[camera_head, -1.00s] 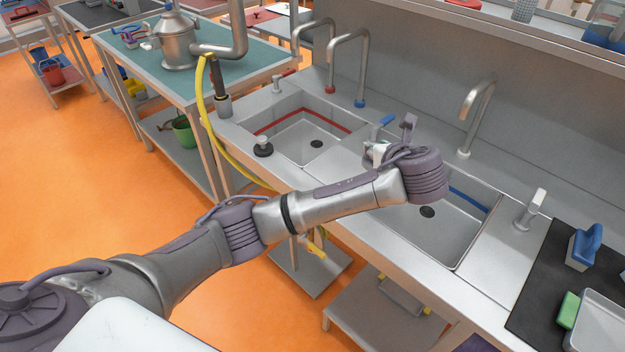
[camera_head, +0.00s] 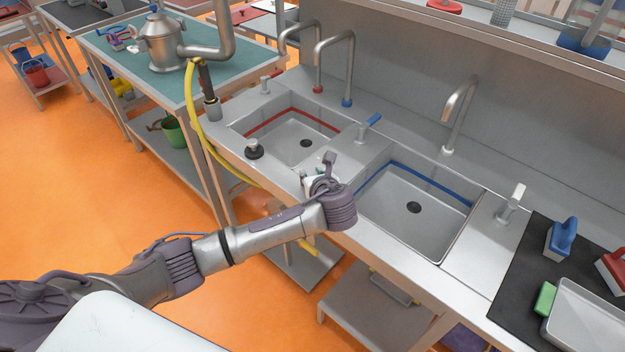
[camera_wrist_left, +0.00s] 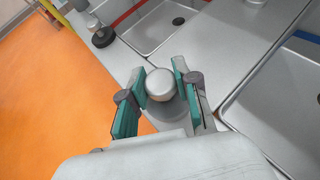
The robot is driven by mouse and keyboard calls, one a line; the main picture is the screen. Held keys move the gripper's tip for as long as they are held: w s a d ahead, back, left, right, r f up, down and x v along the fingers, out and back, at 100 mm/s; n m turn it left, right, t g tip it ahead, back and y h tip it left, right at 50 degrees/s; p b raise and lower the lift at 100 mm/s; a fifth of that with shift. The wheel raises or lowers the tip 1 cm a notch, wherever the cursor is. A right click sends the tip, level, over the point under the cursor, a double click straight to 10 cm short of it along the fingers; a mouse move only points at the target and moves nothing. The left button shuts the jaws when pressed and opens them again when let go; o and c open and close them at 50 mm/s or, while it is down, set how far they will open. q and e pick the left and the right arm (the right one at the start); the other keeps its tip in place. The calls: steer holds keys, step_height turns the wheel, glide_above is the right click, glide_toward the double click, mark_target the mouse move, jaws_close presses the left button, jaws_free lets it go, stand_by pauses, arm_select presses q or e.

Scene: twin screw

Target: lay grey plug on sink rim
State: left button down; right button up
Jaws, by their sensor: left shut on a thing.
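The grey plug shows in the left wrist view as a round silver knob (camera_wrist_left: 160,84) with a grey disc below it. My left gripper (camera_wrist_left: 159,86) is shut on the knob, with a teal pad on each side. In the head view the left gripper (camera_head: 312,181) is over the metal sink rim (camera_head: 283,178), by the strip between the two basins. The wrist hides the plug there, and I cannot tell whether its disc touches the rim. My right gripper is not in view.
A black plug with a pale knob (camera_head: 254,150) sits on the rim beside the red-lined basin (camera_head: 290,146). The blue-lined basin (camera_head: 400,235) is right of the gripper. A blue-handled lever (camera_head: 370,124) stands between the basins. A yellow hose (camera_head: 196,115) hangs at the left.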

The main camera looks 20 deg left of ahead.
arm_select(q)
steer(key=shift+f, duration=1.25)
steer(key=shift+f, duration=0.2)
steer(key=c, duration=0.8)
jaws_free()
steer(key=shift+c, duration=0.2)
steer(key=shift+r, duration=0.2)
steer(key=v, duration=1.2)
steer(key=shift+b, duration=0.35)
